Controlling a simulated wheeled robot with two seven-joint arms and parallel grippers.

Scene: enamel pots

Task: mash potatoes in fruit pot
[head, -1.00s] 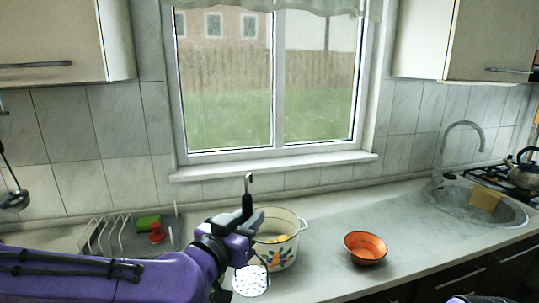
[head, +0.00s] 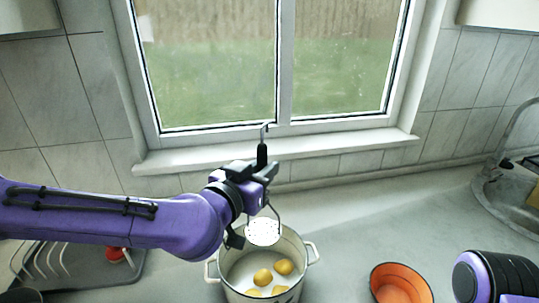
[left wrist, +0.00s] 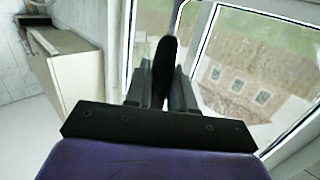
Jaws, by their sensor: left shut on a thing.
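A white enamel pot (head: 232,272) with two side handles stands on the counter in the head view. Several yellow potatoes (head: 263,277) lie inside it. My left gripper (head: 264,172) is shut on the black handle of a masher, above the back of the pot. The masher's round perforated white plate (head: 263,232) hangs at the pot's back rim; I cannot tell whether it is inside the rim. The masher's black handle (left wrist: 165,65) shows between the fingers in the left wrist view. My right arm shows at the lower right, but its gripper fingers are out of view.
An orange bowl (head: 400,285) stands on the counter right of the pot. A dish rack (head: 55,262) with a red item (head: 115,254) is at the left. A sink (head: 510,200) is at the right. The counter between pot and sink is mostly clear.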

